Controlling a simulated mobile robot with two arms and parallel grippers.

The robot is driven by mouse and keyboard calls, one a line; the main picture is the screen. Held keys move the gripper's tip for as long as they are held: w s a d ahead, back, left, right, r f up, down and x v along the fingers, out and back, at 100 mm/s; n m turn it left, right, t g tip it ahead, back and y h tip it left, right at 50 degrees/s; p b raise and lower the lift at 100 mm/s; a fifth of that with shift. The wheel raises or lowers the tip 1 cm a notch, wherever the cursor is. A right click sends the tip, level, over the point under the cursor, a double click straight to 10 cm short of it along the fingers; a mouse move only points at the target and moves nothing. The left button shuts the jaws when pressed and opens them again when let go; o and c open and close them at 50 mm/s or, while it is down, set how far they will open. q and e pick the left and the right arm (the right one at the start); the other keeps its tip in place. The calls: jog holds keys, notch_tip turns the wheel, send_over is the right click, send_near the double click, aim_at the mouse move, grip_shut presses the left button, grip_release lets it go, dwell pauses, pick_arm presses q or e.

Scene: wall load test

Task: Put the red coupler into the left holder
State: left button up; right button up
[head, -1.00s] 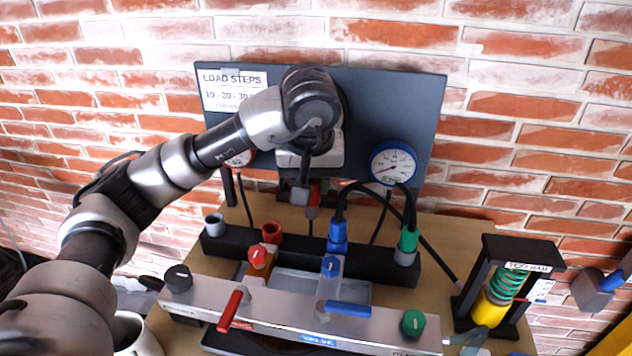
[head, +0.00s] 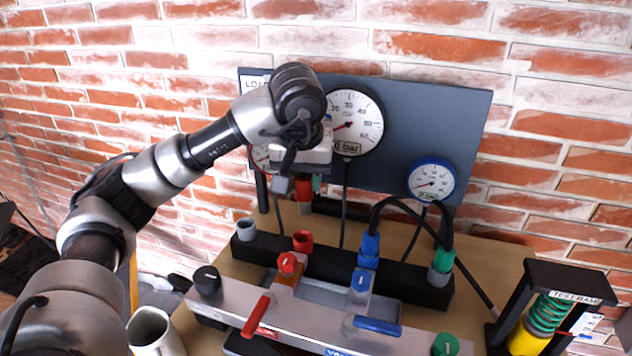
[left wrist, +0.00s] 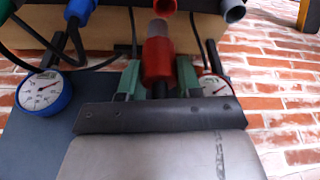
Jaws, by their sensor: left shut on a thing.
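My left gripper (head: 301,181) is shut on the red coupler (head: 303,188). It holds the coupler above and behind the black bar, in front of the dark panel. In the left wrist view, the red coupler (left wrist: 158,58) sits between the green fingers, its pale tip pointing towards a red socket (left wrist: 164,5). The open grey holder (head: 245,229) is at the left end of the bar, to the left of and below the coupler; it also shows in the left wrist view (left wrist: 233,10). My right gripper is not in view.
The red socket (head: 303,240) on the black bar (head: 330,262) is open. Blue (head: 369,247) and green (head: 441,260) couplers with black hoses stand farther right. A valve rail (head: 320,325) runs in front. Gauges (head: 352,123) hang on the panel behind.

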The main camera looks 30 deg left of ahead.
pick_arm(q)
jog(key=shift+a, duration=0.55)
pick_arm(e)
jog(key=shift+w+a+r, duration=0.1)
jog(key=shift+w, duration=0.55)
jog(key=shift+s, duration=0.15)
pick_arm(q)
jog(key=shift+a, duration=0.2)
jog(key=a, duration=0.9)
jog(key=shift+s+a, duration=0.2)
jog(key=shift+a, duration=0.05)
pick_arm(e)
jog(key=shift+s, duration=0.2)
